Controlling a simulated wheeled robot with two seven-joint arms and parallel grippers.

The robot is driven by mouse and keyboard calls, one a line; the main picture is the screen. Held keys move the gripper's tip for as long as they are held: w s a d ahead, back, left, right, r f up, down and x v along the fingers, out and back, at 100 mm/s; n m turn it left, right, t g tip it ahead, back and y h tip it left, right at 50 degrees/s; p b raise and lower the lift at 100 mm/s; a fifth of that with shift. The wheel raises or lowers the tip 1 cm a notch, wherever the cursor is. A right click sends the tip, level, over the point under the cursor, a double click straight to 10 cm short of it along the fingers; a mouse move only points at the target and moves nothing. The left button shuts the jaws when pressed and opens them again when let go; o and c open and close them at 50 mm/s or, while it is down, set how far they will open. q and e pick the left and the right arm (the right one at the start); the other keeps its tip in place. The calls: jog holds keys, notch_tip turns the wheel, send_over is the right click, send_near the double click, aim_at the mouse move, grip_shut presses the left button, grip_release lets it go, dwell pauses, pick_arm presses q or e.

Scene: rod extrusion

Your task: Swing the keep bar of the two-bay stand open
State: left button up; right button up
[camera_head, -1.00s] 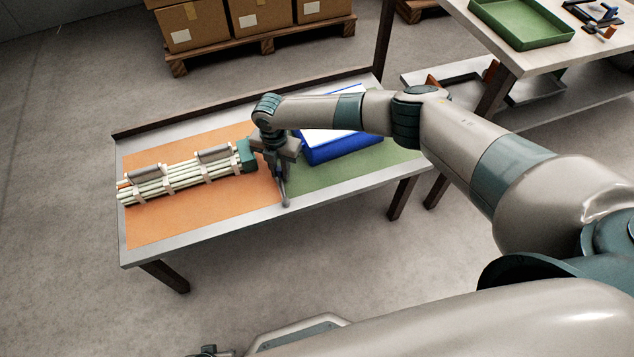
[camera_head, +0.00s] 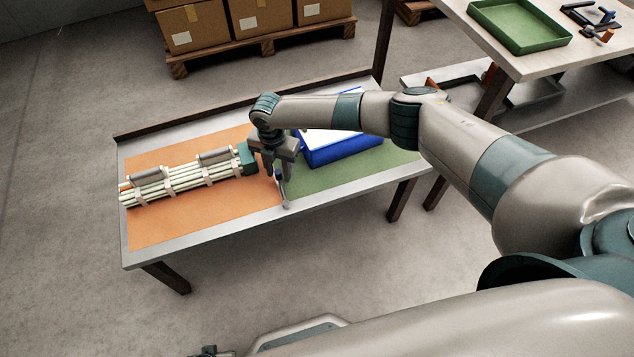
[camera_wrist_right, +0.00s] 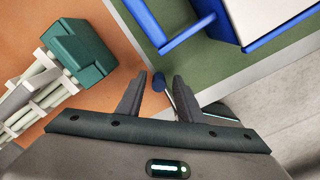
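A rack of pale rods (camera_head: 180,181) lies on the orange mat, with two grey cylinders on top and a teal block (camera_head: 247,157) at its right end. My right gripper (camera_head: 278,172) points down just right of that block. Its two fingers (camera_wrist_right: 157,100) are open and apart. A thin bar with a rounded end (camera_head: 285,197) stands out below the gripper; in the right wrist view its dark blue end (camera_wrist_right: 158,82) shows between the fingers, with no clear grip. Whether this is the keep bar, I cannot tell. My left gripper is not seen clearly.
A blue tray with a white top (camera_head: 338,148) sits on the green mat (camera_head: 327,185) right of the gripper. A second table holds a green tray (camera_head: 520,25) and a small dark stand with blue and orange parts (camera_head: 597,20). Boxes (camera_head: 260,17) stand on a pallet behind.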

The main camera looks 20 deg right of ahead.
jog(key=shift+r+p, duration=2.05)
jog(key=shift+r, duration=0.65)
